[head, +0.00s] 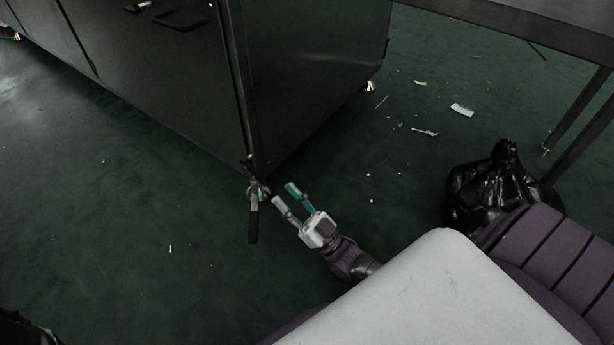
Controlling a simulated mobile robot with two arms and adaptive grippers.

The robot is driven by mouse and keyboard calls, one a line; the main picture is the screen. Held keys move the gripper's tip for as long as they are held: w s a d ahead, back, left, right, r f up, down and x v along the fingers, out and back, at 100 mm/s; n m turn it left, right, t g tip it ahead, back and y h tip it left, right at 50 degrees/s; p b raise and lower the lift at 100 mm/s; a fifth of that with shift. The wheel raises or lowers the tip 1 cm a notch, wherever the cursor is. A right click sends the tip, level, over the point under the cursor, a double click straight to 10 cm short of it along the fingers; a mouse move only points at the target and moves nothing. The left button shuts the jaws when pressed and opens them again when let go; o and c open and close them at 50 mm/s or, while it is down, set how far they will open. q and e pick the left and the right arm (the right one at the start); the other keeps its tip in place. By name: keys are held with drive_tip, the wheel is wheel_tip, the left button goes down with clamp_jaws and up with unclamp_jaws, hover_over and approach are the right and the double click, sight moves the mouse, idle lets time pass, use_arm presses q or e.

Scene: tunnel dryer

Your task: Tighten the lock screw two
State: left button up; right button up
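A lock screw with a dark handle (253,222) is at the bottom near corner of the dark cabinet (150,85), close to the floor. Its handle hangs down toward the viewer from a light metal foot part. I cannot tell from this view which number this screw has. My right gripper (284,195) is just to the right of the screw, its two teal-tipped fingers apart and pointing toward the cabinet corner. Nothing shows between the fingers, and a small gap separates them from the screw. My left gripper is not in view.
Another foot (370,87) supports the cabinet's far right corner. A table (540,22) with slim legs stands at upper right, and a black bag (490,190) lies below it. Small scraps, including a white piece (462,110), litter the green floor. Floor left of the screw is mostly clear.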

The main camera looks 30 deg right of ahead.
drive_tip(key=s, duration=0.1)
drive_tip(key=s+d, duration=0.1)
drive_tip(key=s, duration=0.1)
drive_tip(key=s+d, duration=0.1)
drive_tip(key=s, duration=0.1)
drive_tip(key=shift+s, duration=0.2)
